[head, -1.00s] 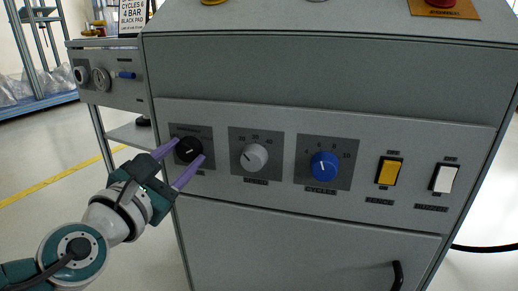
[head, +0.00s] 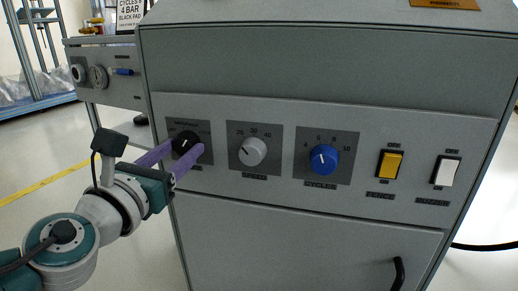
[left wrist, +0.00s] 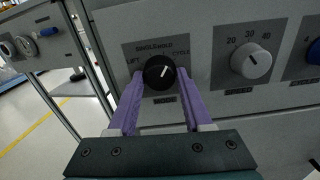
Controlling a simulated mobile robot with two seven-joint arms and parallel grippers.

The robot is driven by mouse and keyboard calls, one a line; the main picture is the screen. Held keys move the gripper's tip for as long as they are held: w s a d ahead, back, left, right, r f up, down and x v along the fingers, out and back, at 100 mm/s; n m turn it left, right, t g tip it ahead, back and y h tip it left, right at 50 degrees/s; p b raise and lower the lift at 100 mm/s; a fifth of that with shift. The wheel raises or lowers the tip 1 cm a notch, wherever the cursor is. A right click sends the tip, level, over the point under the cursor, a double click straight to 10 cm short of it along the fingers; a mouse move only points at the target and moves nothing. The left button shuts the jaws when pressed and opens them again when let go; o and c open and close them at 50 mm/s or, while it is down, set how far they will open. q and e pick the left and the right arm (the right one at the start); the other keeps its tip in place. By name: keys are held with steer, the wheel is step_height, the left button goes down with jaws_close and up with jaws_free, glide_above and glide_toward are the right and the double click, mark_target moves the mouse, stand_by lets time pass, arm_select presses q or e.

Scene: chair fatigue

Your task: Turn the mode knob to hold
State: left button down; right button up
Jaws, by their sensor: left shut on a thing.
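The mode knob (head: 185,142) is black with a white pointer line and sits at the left end of the grey control panel. My right gripper is not in view.
To the right on the panel are a grey knob (head: 252,151), a blue knob (head: 323,159), a yellow rocker switch (head: 390,165) and a white rocker switch (head: 445,172). A side shelf unit with a gauge (head: 99,77) stands left. A black door handle (head: 398,273) is low right.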

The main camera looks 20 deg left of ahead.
arm_select(q)
steer(key=shift+n+b, duration=0.3)
steer(key=shift+n, duration=0.9)
steer(key=shift+c, duration=1.6)
jaws_free()
steer(key=s+d, duration=0.1)
steer(key=s, duration=0.9)
steer(key=shift+d, duration=0.15)
steer(key=shift+r+p, duration=0.15)
steer(key=shift+p, duration=0.15)
